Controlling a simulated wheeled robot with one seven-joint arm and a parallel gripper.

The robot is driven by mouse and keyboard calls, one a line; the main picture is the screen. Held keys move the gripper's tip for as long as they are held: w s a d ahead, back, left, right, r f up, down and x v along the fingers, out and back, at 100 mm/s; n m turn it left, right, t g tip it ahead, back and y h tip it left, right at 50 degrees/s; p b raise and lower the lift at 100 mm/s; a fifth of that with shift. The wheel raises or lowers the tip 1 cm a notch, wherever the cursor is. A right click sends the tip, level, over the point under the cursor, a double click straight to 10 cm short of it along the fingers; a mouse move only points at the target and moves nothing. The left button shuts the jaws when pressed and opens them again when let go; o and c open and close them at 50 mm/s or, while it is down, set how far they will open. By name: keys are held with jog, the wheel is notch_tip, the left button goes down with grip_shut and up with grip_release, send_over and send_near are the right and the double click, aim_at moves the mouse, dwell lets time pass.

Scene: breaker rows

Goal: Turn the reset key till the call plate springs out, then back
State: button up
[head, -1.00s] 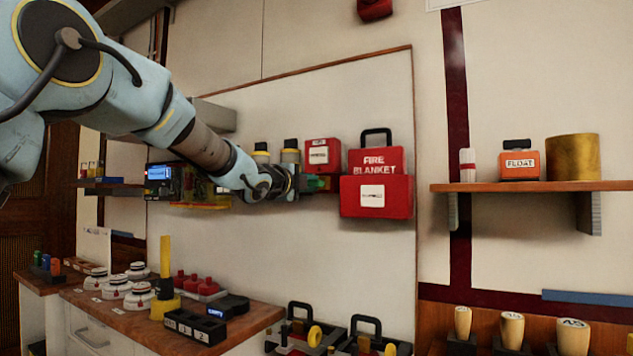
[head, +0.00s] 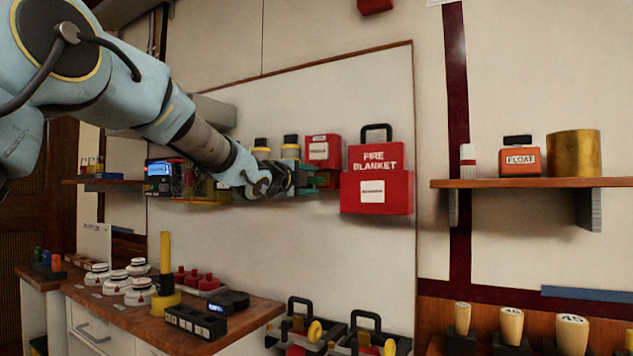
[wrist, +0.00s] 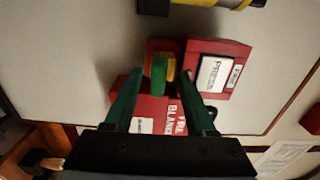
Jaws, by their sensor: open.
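The red call box (head: 322,150) hangs on the white wall panel; it also shows in the wrist view (wrist: 234,70). Its white call plate (wrist: 213,75) stands on the box face; I cannot tell whether it is sprung out. Left of it in the wrist view, a green and yellow key-like piece (wrist: 158,76), apparently the reset key, sits in front of a red mount (wrist: 160,46). My gripper (head: 312,178) is open, its green fingers on either side of the key in the wrist view (wrist: 163,80). Contact with the key cannot be made out.
A red fire blanket case (head: 376,192) hangs close to the right of my gripper in the head view. Yellow-banded cylinders (head: 290,150) stand just behind my wrist. The wooden bench (head: 205,345) below holds several items. The wall panel below my gripper is clear.

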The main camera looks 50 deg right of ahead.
jog(key=v, duration=1.2)
